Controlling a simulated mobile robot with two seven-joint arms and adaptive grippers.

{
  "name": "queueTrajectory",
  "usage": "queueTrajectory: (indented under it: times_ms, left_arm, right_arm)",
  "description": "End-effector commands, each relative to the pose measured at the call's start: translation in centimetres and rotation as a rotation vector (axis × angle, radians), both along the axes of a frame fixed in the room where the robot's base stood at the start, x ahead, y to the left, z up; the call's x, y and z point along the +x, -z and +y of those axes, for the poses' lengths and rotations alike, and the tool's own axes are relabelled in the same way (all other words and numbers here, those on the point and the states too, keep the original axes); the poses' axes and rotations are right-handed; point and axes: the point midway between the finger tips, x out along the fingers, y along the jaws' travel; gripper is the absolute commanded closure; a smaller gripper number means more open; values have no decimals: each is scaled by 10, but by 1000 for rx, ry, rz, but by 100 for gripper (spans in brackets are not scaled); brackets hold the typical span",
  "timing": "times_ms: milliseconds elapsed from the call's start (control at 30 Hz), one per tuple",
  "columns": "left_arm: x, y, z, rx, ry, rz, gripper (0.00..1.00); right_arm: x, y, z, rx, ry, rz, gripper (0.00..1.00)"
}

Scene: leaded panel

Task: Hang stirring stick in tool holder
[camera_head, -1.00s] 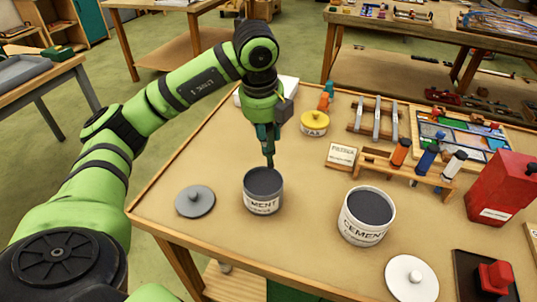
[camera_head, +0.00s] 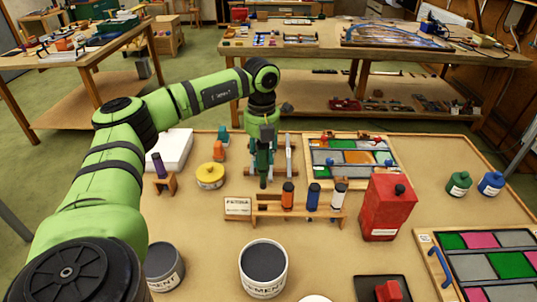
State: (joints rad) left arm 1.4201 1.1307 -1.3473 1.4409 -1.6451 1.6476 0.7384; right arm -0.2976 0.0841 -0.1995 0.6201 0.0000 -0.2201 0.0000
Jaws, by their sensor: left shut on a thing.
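My left gripper (camera_head: 263,158) is shut, and a thin dark tip, which looks like the stirring stick (camera_head: 263,183), points down from its fingers. Most of the stick is hidden by the fingers. A wooden rack (camera_head: 270,210) with orange, blue and white-topped tools looks like the tool holder. The gripper shows just behind the rack's left part; I cannot tell the height of the stick's tip above the table. A grey can (camera_head: 163,266) and a white cement can (camera_head: 263,268) stand open at the front. My right gripper is not in view.
A yellow-lidded tin (camera_head: 210,176), a purple-topped piece on a small stand (camera_head: 160,166) and a white block (camera_head: 172,150) lie to the left. A red canister (camera_head: 387,208) stands right of the rack. Metal strips and a leaded panel (camera_head: 350,158) lie behind.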

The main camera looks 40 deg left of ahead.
Motion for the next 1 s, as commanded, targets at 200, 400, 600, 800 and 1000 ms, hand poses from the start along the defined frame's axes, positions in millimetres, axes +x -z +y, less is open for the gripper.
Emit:
queueTrajectory:
  times_ms: [200, 400, 600, 800, 1000]
  left_arm:
    - [0, 0, 0, 0, -1, 0, 100]
    - [0, 8, 0, 0, -1, -1, 100]
    - [0, 26, -1, 0, -1, 0, 100]
    - [0, 44, -1, -2, -2, -1, 100]
    - [0, 62, -1, -1, -2, 0, 100]
  right_arm:
    - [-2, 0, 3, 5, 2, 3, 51]
    - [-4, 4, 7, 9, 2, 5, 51]
    - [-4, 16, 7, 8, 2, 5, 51]
    - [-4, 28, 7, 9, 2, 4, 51]
    - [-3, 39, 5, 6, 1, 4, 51]
